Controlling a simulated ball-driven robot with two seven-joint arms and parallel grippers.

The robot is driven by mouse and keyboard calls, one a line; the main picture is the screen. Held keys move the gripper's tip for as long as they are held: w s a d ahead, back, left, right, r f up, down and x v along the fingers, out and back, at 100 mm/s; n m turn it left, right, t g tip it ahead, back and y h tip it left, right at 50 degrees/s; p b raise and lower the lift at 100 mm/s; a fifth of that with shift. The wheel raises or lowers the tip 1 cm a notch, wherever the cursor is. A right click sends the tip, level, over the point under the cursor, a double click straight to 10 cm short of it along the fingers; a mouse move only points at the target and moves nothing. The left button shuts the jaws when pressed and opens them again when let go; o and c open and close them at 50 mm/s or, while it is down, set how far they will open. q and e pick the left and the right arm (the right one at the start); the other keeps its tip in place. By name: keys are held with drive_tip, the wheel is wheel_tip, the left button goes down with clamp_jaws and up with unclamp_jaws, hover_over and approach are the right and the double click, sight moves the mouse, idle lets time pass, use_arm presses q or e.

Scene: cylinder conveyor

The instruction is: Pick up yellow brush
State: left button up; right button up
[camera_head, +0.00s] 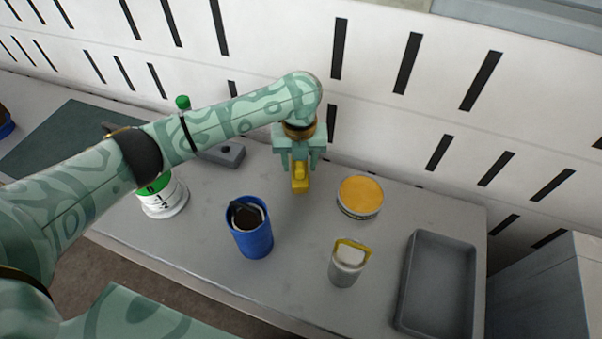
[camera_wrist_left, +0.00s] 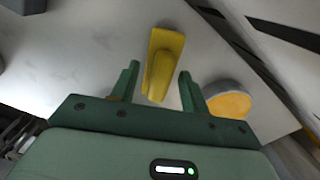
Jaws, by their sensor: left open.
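The yellow brush (camera_head: 299,180) is on the grey table near its back, directly below my left gripper (camera_head: 301,163). In the left wrist view the brush (camera_wrist_left: 161,62) lies between and just beyond the two green fingers of the left gripper (camera_wrist_left: 158,82). The fingers are spread, with a gap on each side of the brush. I cannot tell how far above the table the fingertips are. My right gripper is not in view.
A yellow-topped round tin (camera_head: 360,196) stands right of the brush. A slotted white wall (camera_head: 380,90) rises behind the table.

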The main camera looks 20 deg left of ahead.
use_arm(q)
drive_tip(key=shift+f, duration=0.1)
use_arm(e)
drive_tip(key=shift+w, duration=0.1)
use_arm(q)
clamp_jaws()
